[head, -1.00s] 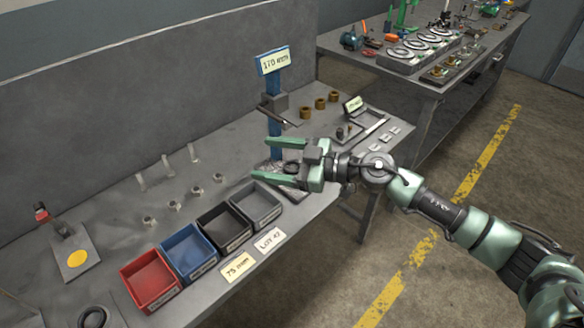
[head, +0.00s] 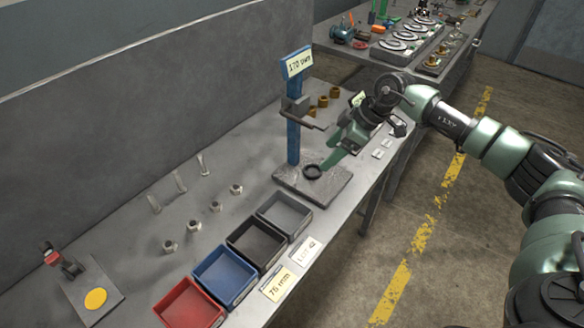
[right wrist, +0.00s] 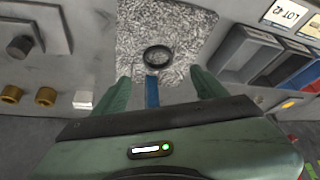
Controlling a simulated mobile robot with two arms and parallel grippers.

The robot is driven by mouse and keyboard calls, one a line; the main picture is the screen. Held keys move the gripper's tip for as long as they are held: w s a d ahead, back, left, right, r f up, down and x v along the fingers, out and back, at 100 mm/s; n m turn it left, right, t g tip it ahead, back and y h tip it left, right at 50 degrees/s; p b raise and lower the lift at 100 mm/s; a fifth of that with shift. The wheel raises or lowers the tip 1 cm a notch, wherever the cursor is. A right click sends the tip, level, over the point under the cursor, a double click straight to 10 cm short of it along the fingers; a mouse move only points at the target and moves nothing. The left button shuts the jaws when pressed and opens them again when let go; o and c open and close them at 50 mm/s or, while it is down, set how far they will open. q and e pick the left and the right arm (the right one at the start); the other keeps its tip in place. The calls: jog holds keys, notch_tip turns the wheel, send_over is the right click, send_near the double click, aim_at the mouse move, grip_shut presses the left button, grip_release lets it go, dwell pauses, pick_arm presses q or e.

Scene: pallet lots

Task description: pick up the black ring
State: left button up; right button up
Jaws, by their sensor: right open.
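The black ring (head: 312,172) lies flat on the grey stone plate (head: 330,187) at the foot of the blue height stand (head: 293,140). In the right wrist view the ring (right wrist: 158,58) lies on the speckled plate (right wrist: 185,22), ahead of and between my finger lines. My right gripper (head: 335,155) is open and empty, above and just right of the ring, with its fingers pointing down toward the plate. Its two green fingers also show in the right wrist view (right wrist: 160,88), apart from the ring. My left gripper is not in view.
The stand's dark arm (head: 303,116) juts out over the plate near my gripper. Grey, black, blue (head: 225,275) and red bins line the bench front. Several nuts (head: 236,188) and brass bushings (head: 322,101) stand nearby. A second bench is behind.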

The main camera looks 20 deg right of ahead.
aim_at(310, 173)
jog(key=shift+w+f, duration=0.1)
jog(key=shift+f, duration=0.1)
jog(key=shift+x, duration=1.2)
jog(key=p+x, duration=0.1)
jog(key=x, duration=0.2)
jog(key=shift+f, duration=0.4)
jog(key=shift+w+a+f, duration=0.1)
jog(key=shift+w+f, duration=0.15)
jog(key=shift+f, duration=0.2)
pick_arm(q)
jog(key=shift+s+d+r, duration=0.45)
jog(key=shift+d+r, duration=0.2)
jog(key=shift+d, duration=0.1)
pick_arm(e)
jog(key=c, duration=1.5)
